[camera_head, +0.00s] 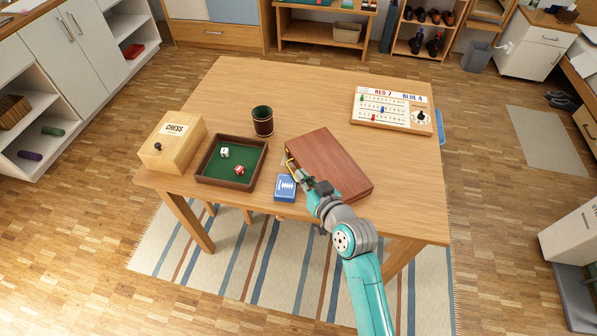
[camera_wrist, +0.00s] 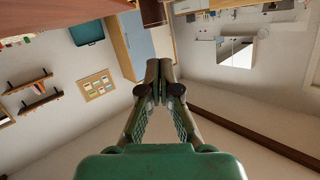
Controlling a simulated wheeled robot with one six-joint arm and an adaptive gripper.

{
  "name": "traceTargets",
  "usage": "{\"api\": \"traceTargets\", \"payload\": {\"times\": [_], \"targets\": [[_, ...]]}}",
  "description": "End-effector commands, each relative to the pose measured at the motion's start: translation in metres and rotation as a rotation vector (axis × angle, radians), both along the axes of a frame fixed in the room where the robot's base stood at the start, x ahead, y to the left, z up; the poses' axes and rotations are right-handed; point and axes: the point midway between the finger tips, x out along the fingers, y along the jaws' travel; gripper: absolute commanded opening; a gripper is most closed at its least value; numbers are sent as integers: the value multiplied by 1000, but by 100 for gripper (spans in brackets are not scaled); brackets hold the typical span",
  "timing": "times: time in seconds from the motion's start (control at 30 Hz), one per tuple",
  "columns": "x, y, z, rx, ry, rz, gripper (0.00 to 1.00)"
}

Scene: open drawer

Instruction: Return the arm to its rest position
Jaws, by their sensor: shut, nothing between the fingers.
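My teal and grey arm (camera_head: 352,240) reaches up from the bottom of the head view to the front part of the table. Its far end is beside and over the front left edge of a reddish-brown wooden case (camera_head: 332,160). It is small there and its fingers are hard to make out. In the wrist view my gripper (camera_wrist: 160,72) is shut, with its two fingers together and nothing between them. Beyond the fingers that view shows walls and furniture upside down.
Near my arm's end are a blue card box (camera_head: 285,188) and a green-lined dice tray (camera_head: 207,178). A chess box (camera_head: 172,145), a dark cup (camera_head: 263,121) and a scoreboard (camera_head: 391,106) also stand on the table (camera_head: 310,92). The back middle of the tabletop is clear.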

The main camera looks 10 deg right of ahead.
Motion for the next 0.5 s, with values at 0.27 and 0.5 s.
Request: {"api": "traceTargets", "payload": {"times": [0.27, 0.5], "targets": [[-40, -13, 10, 0, 0, -1, 0], [-52, -16, 14, -1, 0, 0, 0]]}}
